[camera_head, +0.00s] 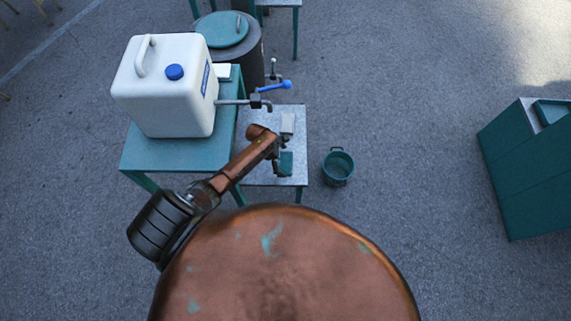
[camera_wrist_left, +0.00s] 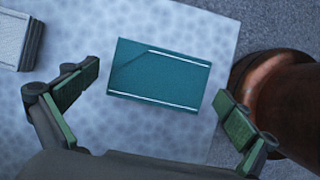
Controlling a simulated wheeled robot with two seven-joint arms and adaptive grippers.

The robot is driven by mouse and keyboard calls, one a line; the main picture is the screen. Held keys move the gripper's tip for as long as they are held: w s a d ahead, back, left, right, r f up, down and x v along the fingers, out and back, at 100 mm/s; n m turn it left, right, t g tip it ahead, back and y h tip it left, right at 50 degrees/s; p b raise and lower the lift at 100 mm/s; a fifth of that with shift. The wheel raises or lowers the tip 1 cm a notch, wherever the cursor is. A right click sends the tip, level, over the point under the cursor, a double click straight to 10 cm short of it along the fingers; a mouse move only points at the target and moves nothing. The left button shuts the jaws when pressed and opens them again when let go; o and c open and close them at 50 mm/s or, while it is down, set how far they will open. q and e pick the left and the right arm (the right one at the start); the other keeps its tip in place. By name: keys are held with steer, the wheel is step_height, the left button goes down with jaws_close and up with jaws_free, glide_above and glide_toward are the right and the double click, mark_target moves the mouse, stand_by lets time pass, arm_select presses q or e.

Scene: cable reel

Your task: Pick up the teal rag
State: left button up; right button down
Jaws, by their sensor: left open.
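The teal rag (camera_wrist_left: 160,75) is a flat folded rectangle with pale stripes along two edges. It lies on a light speckled tabletop (camera_wrist_left: 110,130). In the head view the rag (camera_head: 286,164) shows on the low grey table, partly beside my gripper. My left gripper (camera_head: 279,150) is over this table. In the left wrist view its two fingers (camera_wrist_left: 155,101) are spread apart, one to each side of the rag, with nothing between them held. I cannot tell the exact height above the rag. My right gripper is in neither view.
A whitish block (camera_head: 288,122) lies behind the rag on the same table. A white water container (camera_head: 165,90) with a tap (camera_head: 260,101) stands on a taller teal table at left. A teal bucket (camera_head: 338,167) is on the floor at right, and a teal cabinet (camera_head: 530,170) stands farther right.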

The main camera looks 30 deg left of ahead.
mark_target(284, 163)
arm_select(q)
steer(key=shift+f, duration=0.1)
steer(key=c, duration=1)
steer(key=shift+c, duration=0.2)
steer(key=shift+r, duration=0.35)
step_height(284, 163, up, 9)
steer(key=p, duration=0.3)
steer(key=shift+r+p, duration=0.15)
steer(key=shift+p, duration=0.2)
